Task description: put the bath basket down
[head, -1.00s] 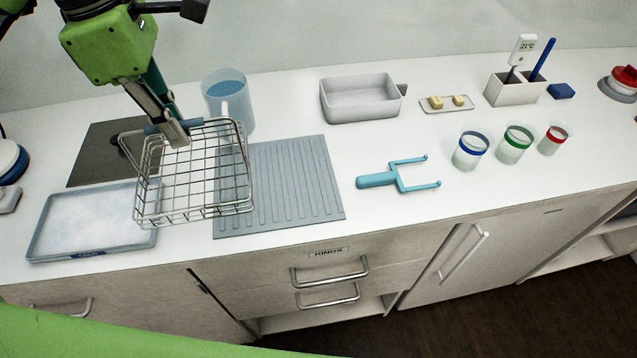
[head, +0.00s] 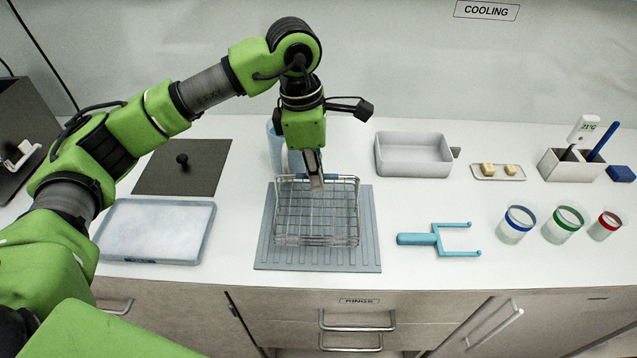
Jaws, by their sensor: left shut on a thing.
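The bath basket (head: 316,241), an open wire basket with a blue grip on its back handle, is upright over the grey-blue ribbed mat (head: 268,256). I cannot tell whether its bottom touches the mat or hangs just above it. My left gripper (head: 317,184) points down and is shut on the basket's handle at the back rim. Ribs of the mat show through the wires and around the basket. My right gripper is not in view.
A blue-rimmed tray (head: 207,236) of white stuff lies left. A dark lid (head: 207,165) lies behind it. A blue jug (head: 272,147) stands behind the basket, partly hidden by my arm. A turquoise fork (head: 418,239) lies right of the mat. A grey tub (head: 413,158) stands behind.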

